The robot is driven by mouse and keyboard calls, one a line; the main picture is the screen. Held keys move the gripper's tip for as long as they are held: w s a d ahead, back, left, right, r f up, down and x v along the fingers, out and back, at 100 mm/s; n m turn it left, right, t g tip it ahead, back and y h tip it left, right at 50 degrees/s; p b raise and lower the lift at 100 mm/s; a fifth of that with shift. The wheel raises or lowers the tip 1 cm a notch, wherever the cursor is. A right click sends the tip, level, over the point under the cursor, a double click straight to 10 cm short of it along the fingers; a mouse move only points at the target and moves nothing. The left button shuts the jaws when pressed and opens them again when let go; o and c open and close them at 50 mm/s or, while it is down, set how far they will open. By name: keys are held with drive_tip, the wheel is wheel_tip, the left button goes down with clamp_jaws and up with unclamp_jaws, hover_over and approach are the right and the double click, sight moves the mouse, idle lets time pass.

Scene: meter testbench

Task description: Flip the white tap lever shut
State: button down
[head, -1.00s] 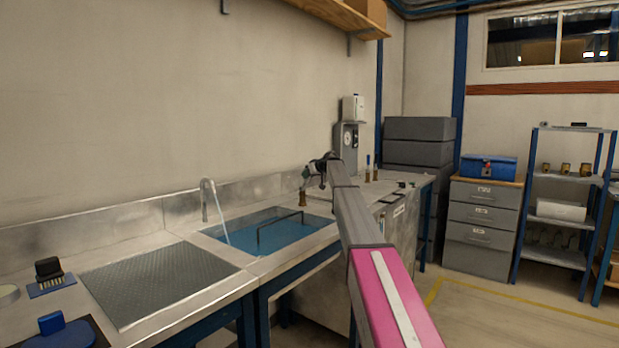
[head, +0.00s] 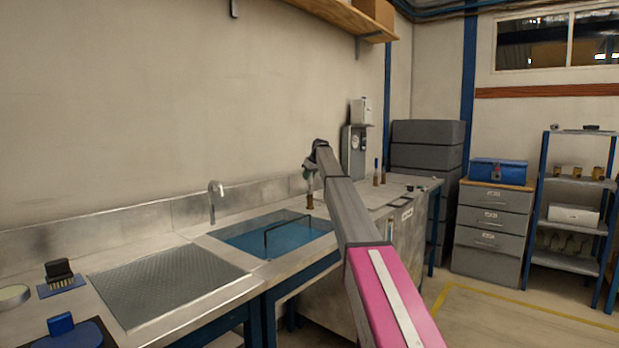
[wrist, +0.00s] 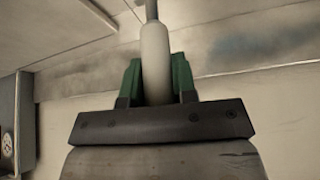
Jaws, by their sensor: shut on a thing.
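The white tap lever (wrist: 155,60) stands between the green fingers of my gripper (wrist: 157,82) in the wrist view, and the gripper is shut on it. In the head view my gripper (head: 309,172) is small and partly hidden by my arm, above a brass fitting (head: 309,200) at the sink's right end. The curved spout (head: 214,200) stands behind the sink basin (head: 268,240); no water stream shows from it.
A ribbed drainboard (head: 165,283) lies left of the basin. A grey dispenser-like unit (head: 354,150) stands on the counter behind my gripper. Grey boxes (head: 428,145) and a drawer cabinet (head: 493,230) stand at the right. The floor before them is clear.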

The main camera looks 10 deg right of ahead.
drive_tip(key=shift+w, duration=0.1)
drive_tip(key=c, duration=0.9)
unclamp_jaws()
drive_tip(key=shift+a, duration=0.1)
drive_tip(key=v, duration=1)
drive_tip(key=shift+r, duration=0.35)
